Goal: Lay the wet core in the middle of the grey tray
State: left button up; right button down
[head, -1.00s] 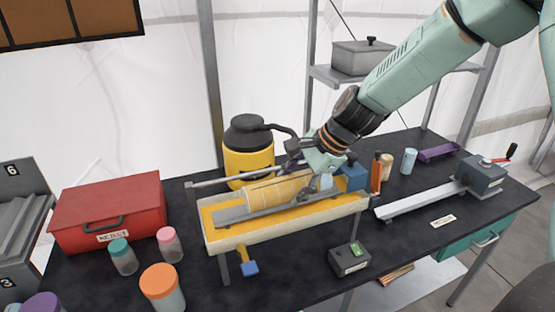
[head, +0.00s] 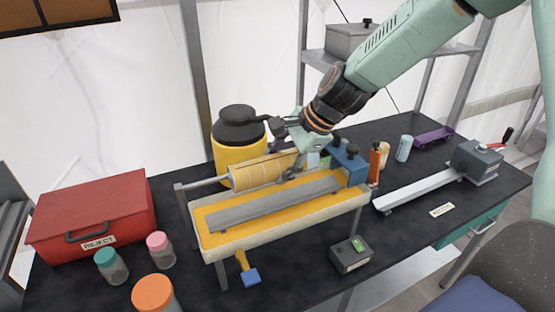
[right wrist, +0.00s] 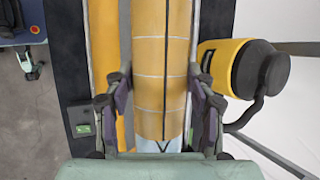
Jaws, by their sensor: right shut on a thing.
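The core (head: 252,173) is a tan cylinder with thin pale lines, held lengthwise above the far side of the yellow-lined trough (head: 228,242). My right gripper (head: 292,160) is shut around it near its right end; the right wrist view shows the core (right wrist: 162,60) between the two fingers (right wrist: 162,112). A long grey strip (head: 270,203) lies bare in the trough, with a visible gap from the core. A light grey channel-like tray (head: 420,192) lies empty to the right, joined to a cranked grey box. I cannot tell which grey piece is the named tray. My left gripper is out of view.
A yellow-black jug (head: 238,140) stands close behind the core. A blue block (head: 347,165) and an orange bottle (head: 375,162) stand at the trough's right end. A red case (head: 95,218) and lidded jars are left; a switch box (head: 350,254) is in front.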

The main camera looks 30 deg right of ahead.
jog(key=shift+d+f, duration=0.1)
jog(key=shift+d, duration=0.5)
jog(key=shift+w+a+f+b, duration=0.15)
jog(key=shift+a+f+b, duration=0.15)
jog(key=shift+a+f, duration=0.1)
jog(key=shift+a+f+b, duration=0.45)
jog(key=shift+a+b, duration=0.05)
jog(key=shift+f, duration=0.25)
jog(key=shift+d+f+b, duration=0.75)
jog(key=shift+f+b, duration=0.2)
jog(key=shift+f, duration=0.3)
jog(key=shift+a+f+b, duration=0.2)
jog(key=shift+f+b, duration=0.1)
jog(key=shift+b, duration=0.15)
jog(key=shift+a+f+b, duration=0.4)
jog(key=shift+b, duration=0.05)
jog(key=shift+f, duration=0.25)
jog(key=shift+d+f+b, duration=0.35)
jog(key=shift+f+b, duration=0.15)
jog(key=shift+b, duration=0.1)
jog(key=shift+d+f, duration=0.15)
jog(key=shift+f, duration=0.2)
jog(key=shift+s+a+b, duration=0.2)
jog(key=shift+a+b, duration=0.05)
jog(key=shift+b, duration=0.05)
jog(key=shift+w+a, duration=0.1)
jog(key=shift+a, duration=0.05)
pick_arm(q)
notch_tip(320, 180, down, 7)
